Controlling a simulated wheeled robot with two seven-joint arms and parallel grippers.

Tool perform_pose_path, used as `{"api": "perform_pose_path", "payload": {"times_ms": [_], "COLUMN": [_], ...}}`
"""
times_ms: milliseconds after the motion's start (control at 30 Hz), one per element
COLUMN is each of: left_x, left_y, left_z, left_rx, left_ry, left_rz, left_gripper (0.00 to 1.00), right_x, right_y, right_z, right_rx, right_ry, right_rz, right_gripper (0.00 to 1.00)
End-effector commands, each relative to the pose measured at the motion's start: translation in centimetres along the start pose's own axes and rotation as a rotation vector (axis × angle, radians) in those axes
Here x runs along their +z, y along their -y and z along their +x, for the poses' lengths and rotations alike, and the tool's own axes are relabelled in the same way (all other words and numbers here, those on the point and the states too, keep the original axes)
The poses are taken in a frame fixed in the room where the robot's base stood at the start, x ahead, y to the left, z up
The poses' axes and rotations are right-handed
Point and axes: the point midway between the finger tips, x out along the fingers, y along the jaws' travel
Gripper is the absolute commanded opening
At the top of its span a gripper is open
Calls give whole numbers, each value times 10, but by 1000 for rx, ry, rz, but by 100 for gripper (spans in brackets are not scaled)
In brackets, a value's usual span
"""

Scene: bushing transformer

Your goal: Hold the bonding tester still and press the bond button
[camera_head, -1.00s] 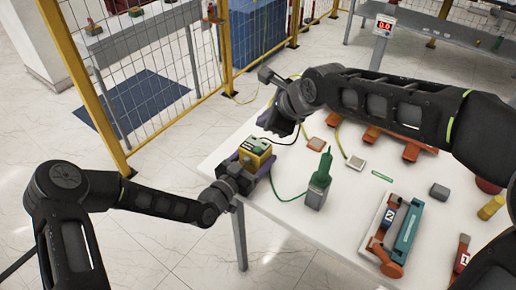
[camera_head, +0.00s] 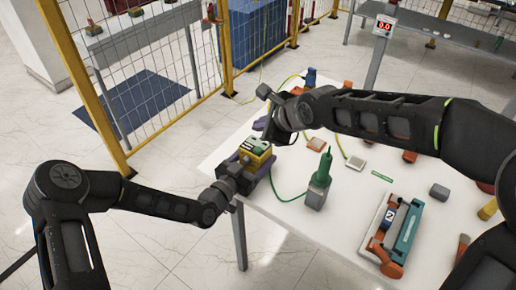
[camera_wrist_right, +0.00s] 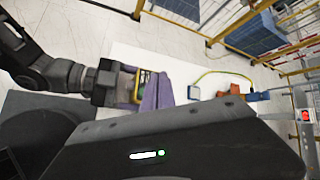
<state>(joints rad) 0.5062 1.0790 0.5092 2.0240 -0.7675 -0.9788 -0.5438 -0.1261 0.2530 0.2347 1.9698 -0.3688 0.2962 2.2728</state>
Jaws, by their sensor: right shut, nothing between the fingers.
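The bonding tester, a yellow box (camera_head: 257,155) with a dark top panel and green and light details, sits near the left edge of the white table. My left gripper (camera_head: 243,168) is closed around it from the front left, with purple parts along its sides. The yellow box also shows partly in the right wrist view (camera_wrist_right: 143,84), between the left gripper and a purple piece. My right gripper (camera_head: 272,136) is shut and empty, just behind and above the tester. I cannot tell whether it touches the top. The bond button is too small to make out.
A green handheld device (camera_head: 318,182) with a green cable stands right of the tester. A teal-and-orange unit (camera_head: 398,230) lies at the front right. A yellow-posted mesh fence (camera_head: 85,85) stands left.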

Motion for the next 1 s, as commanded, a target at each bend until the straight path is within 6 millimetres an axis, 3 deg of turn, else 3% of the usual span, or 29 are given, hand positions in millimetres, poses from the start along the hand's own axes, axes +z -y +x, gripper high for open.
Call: {"api": "perform_pose_path", "payload": {"times_ms": [400,1000], "left_x": [0,0], "left_y": [0,0], "left_z": [0,0], "left_rx": [0,0], "left_ry": [-1,-1], "left_rz": [0,0], "left_gripper": [5,5], "right_x": [-23,-26], "right_y": [-25,-26], "right_z": [33,36], "right_rx": [3,0], "right_ry": [0,1], "right_rz": [-2,-1], "right_gripper": [0,0]}}
